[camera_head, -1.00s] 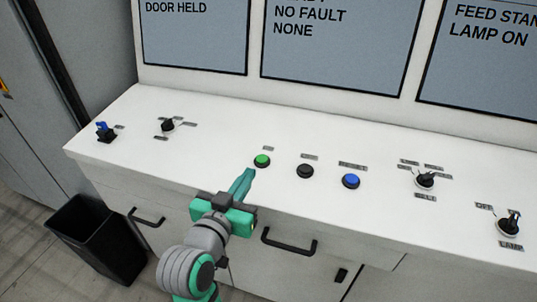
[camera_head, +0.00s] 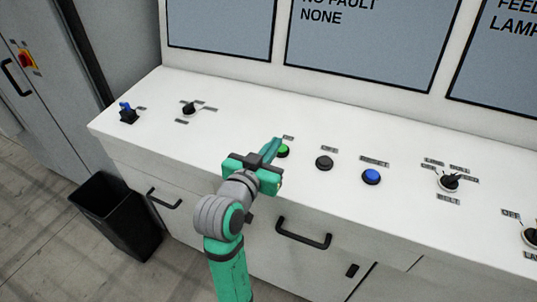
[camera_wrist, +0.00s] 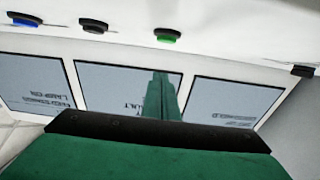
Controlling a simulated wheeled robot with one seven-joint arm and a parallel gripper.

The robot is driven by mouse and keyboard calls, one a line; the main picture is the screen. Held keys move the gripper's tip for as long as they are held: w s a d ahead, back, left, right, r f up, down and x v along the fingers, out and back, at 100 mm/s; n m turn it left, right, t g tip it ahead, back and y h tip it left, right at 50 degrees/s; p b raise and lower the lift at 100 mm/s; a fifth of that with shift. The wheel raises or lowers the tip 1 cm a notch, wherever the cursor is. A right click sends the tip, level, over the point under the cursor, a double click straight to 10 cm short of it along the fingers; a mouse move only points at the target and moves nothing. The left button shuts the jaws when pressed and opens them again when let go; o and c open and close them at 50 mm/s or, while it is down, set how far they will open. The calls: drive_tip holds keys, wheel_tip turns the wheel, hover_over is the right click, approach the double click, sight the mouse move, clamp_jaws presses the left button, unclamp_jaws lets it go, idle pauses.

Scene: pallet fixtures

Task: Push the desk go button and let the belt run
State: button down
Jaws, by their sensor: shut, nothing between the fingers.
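The green button (camera_head: 283,151) sits on the white desk top (camera_head: 230,125), left of a black button and a blue button. My gripper (camera_head: 272,148) is shut and empty, its fingertips just left of the green button and partly covering it in the head view. I cannot tell whether they touch. In the wrist view the green button (camera_wrist: 167,35) shows whole, above the tips of my gripper (camera_wrist: 162,75) in the picture. A belt selector knob (camera_head: 449,182) stands further right. The belt itself is not in view.
Black button (camera_head: 324,162) and blue button (camera_head: 371,176) stand close to the right. A lamp knob (camera_head: 531,236) is at the right edge, a black knob (camera_head: 189,108) and blue-topped switch (camera_head: 128,114) at left. Screens (camera_head: 365,40) rise behind. A bin (camera_head: 115,215) stands on the floor.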

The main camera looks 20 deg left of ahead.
sight(281, 149)
drive_tip(key=w, duration=0.3)
drive_tip(key=shift+w+a+f, duration=0.2)
drive_tip(key=shift+f, duration=0.05)
drive_tip(key=shift+w+d+f, duration=0.1)
drive_tip(key=shift+w+f, duration=0.05)
drive_tip(key=shift+f, duration=0.45)
drive_tip(key=shift+w+f, duration=0.15)
drive_tip(key=shift+f, duration=0.45)
drive_tip(key=shift+a+f, duration=0.2)
drive_tip(key=shift+f, duration=0.4)
drive_tip(key=shift+d+f, duration=0.15)
drive_tip(key=shift+d, duration=0.25)
drive_tip(key=shift+a, duration=0.1)
